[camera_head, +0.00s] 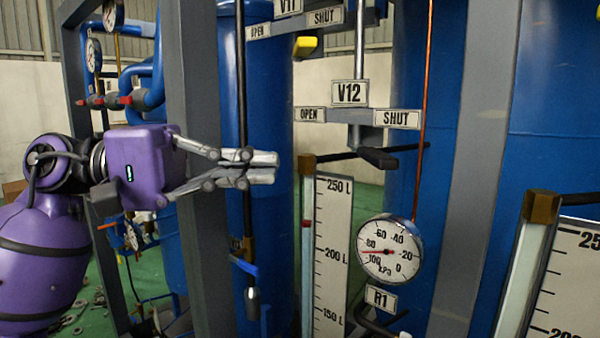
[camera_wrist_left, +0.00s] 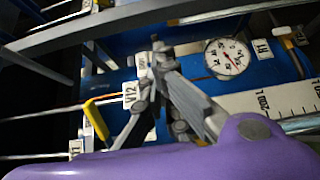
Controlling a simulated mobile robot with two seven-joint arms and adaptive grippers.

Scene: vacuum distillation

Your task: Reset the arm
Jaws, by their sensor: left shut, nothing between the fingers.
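My left gripper (camera_head: 276,167), with a purple body and grey fingers, comes in from the left in the head view. Its fingers are shut with nothing between them, in front of a dark vertical rod and a blue tank (camera_head: 266,100). It is left of the V12 label (camera_head: 349,93) and the dark-handled valve lever (camera_head: 376,157) below it, apart from that lever in the picture. The left wrist view shows the gripper fingers (camera_wrist_left: 158,50) and the V12 label (camera_wrist_left: 131,95) close by in the picture. My right gripper is not in view.
A grey upright post (camera_head: 193,150) stands behind the wrist. A pressure gauge (camera_head: 390,248) and a litre scale (camera_head: 331,255) are at the lower right. A yellow handle (camera_head: 306,46) is above, near the V11 label (camera_head: 288,6). Another scale (camera_head: 570,280) stands at the far right.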

